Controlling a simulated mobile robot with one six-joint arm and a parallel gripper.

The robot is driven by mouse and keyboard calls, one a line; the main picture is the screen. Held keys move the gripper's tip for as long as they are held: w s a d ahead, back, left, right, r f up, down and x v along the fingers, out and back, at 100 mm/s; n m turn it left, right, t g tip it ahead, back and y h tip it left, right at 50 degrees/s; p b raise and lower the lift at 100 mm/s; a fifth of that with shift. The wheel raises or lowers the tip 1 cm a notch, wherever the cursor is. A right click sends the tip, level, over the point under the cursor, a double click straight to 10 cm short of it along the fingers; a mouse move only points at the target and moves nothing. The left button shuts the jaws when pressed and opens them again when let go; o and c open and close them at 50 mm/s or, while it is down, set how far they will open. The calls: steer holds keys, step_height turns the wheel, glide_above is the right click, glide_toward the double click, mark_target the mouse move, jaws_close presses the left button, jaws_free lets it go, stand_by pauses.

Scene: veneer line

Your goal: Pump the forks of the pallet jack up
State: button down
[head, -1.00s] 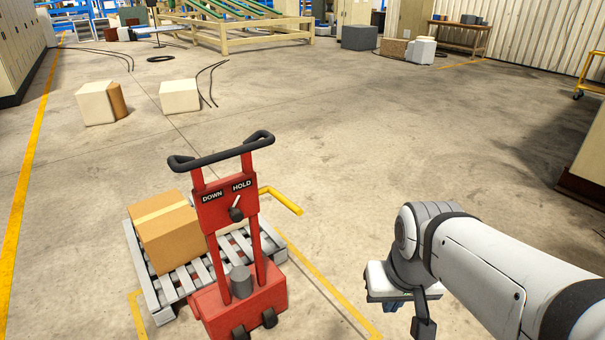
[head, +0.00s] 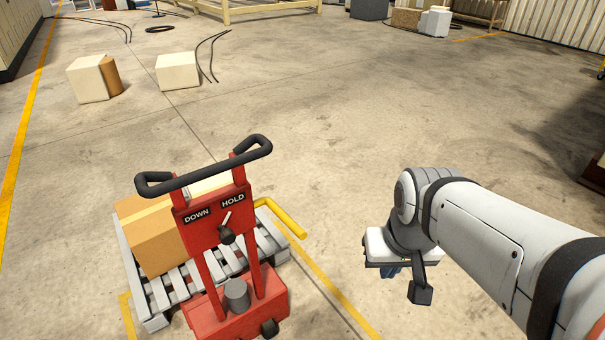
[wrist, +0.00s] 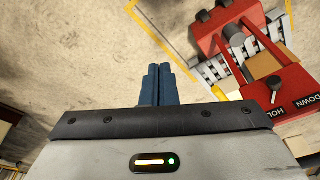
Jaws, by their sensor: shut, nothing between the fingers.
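The red pallet jack (head: 212,219) stands at the lower middle of the head view with a black loop handle (head: 205,165) on top. Its panel reads DOWN and HOLD; the black knob (head: 226,235) has a white pointer tilted up toward HOLD. A yellow bar (head: 283,218) sticks out behind its right side. The jack also shows upside down at the upper right of the wrist view (wrist: 258,50). My gripper (wrist: 158,70) has its blue fingers together, empty, over bare floor. In the head view it is right of the jack, apart from it, mostly hidden by my wrist.
A grey slatted pallet (head: 152,306) with a cardboard box (head: 150,240) lies behind the jack. Yellow lines mark the floor around it. Two pale blocks (head: 88,80) (head: 176,71) and black cables lie farther back. The floor between jack and arm is clear.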

mark_target(301, 239)
steer(key=a+f+m+g+y+b, duration=0.3)
steer(key=a+f+m+g+y, duration=0.15)
steer(key=a+y, duration=0.3)
steer(key=a+f+m+g+y+b, duration=0.25)
steer(key=a+f+y, duration=0.35)
steer(key=a, duration=0.3)
steer(key=w+f+m+t+y+b, duration=0.2)
steer(key=w+f+m+t+y, duration=0.25)
steer(key=w+m+t, duration=0.3)
steer(key=w+d+f+m+t+h+b, duration=0.3)
steer(key=w+d+f+m+t+h, duration=0.45)
steer(key=f+m+t, duration=0.5)
steer(key=shift+n+y, duration=0.4)
steer(key=shift+y, duration=0.25)
steer(key=shift+w+a+r+b, duration=1.05)
steer(key=shift+w, duration=0.45)
steer(key=shift+w+a+r+b, duration=1)
steer(key=shift+w+r+b, duration=0.1)
steer(key=shift+w, duration=0.45)
steer(key=shift+w+a+r+b, duration=1)
steer(key=shift+w+a+b, duration=0.05)
steer(key=shift+w, duration=0.45)
